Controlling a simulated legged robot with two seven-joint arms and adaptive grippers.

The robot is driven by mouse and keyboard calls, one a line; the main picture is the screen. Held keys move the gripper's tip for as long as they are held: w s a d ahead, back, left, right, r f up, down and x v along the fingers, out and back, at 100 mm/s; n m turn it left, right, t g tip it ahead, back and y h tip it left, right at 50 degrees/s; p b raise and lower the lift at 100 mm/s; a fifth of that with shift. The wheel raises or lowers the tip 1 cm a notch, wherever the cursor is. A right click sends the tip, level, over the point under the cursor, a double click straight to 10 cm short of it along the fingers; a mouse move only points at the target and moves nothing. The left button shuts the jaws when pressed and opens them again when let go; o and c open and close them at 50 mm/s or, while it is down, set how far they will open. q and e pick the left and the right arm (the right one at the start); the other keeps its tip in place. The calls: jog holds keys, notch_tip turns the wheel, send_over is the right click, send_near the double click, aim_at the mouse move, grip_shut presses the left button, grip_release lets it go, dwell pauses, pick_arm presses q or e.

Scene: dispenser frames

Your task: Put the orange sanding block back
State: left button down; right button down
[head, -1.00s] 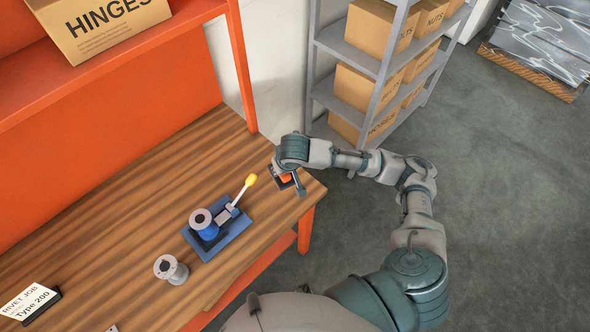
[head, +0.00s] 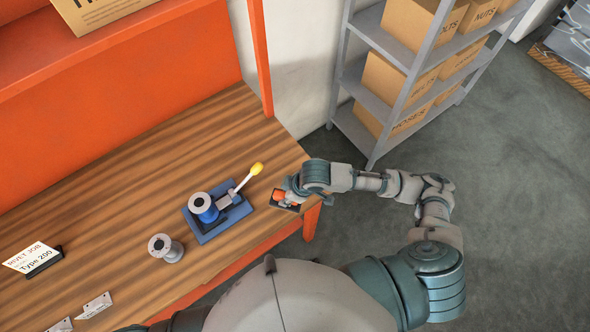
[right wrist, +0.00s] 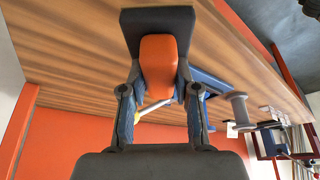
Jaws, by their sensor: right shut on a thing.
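The orange sanding block (head: 292,196) is at the right end of the wooden bench, at a dark holder (head: 276,202). In the right wrist view the block (right wrist: 158,62) stands out between the two fingers, with the dark holder (right wrist: 150,18) behind its far end. I cannot tell whether the block is fully seated. My right gripper (head: 297,193) is shut on the block; its fingers (right wrist: 158,80) lie on either side of it. The gripper and wrist partly cover the block in the head view. My left gripper is out of view.
A blue fixture (head: 217,217) with a yellow-tipped lever and a spool stands left of the holder. A grey spool (head: 165,248), a job card (head: 33,259) and metal plates (head: 94,305) lie further left. Box shelving (head: 362,138) stands beyond the bench's right end.

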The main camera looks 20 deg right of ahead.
jog(key=shift+s+a+f+n, duration=0.25)
jog(key=shift+s+a+n, duration=0.25)
jog(key=shift+s, duration=0.05)
jog(key=shift+w+f, duration=0.1)
jog(key=shift+w, duration=0.05)
jog(key=w+d, duration=0.2)
jog(key=w, duration=0.2)
jog(key=w+d+f, duration=0.1)
jog(key=w+d, duration=0.1)
jog(key=w, duration=0.3)
jog(key=w+d+p, duration=0.1)
jog(key=w+d, duration=0.1)
jog(key=w, duration=0.2)
jog(key=shift+w+d+f, duration=0.2)
jog(key=shift+d+f, duration=0.05)
jog(key=shift+d, duration=0.1)
jog(key=shift+d+f, duration=0.1)
jog(key=shift+f, duration=0.05)
jog(key=shift+a+f, duration=0.15)
jog(key=shift+f, duration=0.65)
jog(key=shift+a+f, duration=0.1)
jog(key=shift+f, duration=0.7)
jog(key=c, duration=0.8)
grip_release()
jog(key=shift+c, duration=0.2)
jog(key=shift+d, duration=0.1)
